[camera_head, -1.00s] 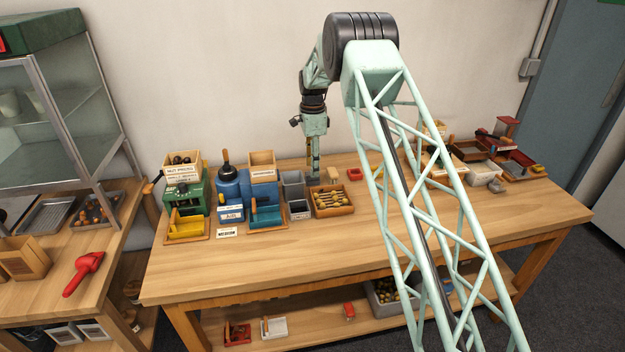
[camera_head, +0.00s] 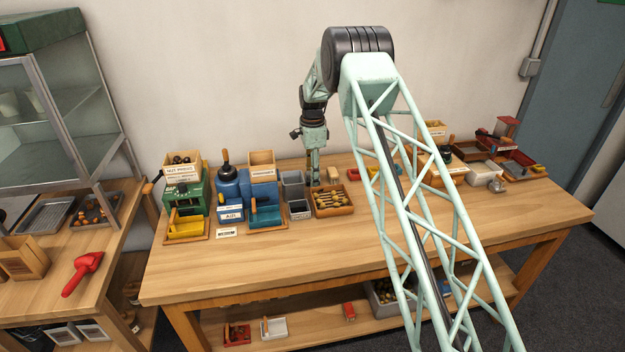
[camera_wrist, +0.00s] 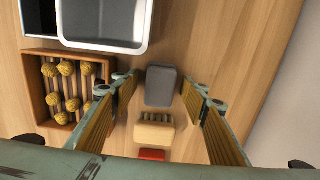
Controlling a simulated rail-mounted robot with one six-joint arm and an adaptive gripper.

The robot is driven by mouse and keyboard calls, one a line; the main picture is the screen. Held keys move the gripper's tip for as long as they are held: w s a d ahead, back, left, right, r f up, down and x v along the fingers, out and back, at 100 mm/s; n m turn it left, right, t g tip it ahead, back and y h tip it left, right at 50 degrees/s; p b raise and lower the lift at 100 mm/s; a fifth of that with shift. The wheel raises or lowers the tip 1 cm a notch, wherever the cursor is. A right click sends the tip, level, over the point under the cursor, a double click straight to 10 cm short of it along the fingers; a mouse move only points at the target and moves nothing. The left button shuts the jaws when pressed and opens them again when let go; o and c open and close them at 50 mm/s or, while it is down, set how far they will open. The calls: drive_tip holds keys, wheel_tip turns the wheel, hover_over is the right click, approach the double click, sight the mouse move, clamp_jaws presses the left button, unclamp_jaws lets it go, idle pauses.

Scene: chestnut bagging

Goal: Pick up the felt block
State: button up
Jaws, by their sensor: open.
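A grey, soft-edged block (camera_wrist: 161,86), which looks like the felt block, lies on the wooden table. In the wrist view it sits between the two fingertips of my gripper (camera_wrist: 163,90), with a gap on each side. My gripper is open and empty. In the head view my gripper (camera_head: 315,178) points down near the back of the table and mostly hides the block. I cannot tell how far the fingertips reach down beside the block.
A tan brush-like block (camera_wrist: 154,134) lies close beside the grey block, with a red item (camera_wrist: 152,154) beyond it. The table's front (camera_head: 310,265) is clear.

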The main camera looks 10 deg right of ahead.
drive_tip(key=shift+c, duration=0.9)
drive_tip(key=c, duration=0.9)
drive_tip(key=shift+r, duration=0.1)
drive_tip(key=shift+r+p, duration=0.4)
drive_tip(key=shift+r, duration=4.5)
drive_tip(key=shift+o, duration=1.2)
drive_tip(key=shift+c, duration=1.1)
drive_tip(key=shift+s, duration=0.2)
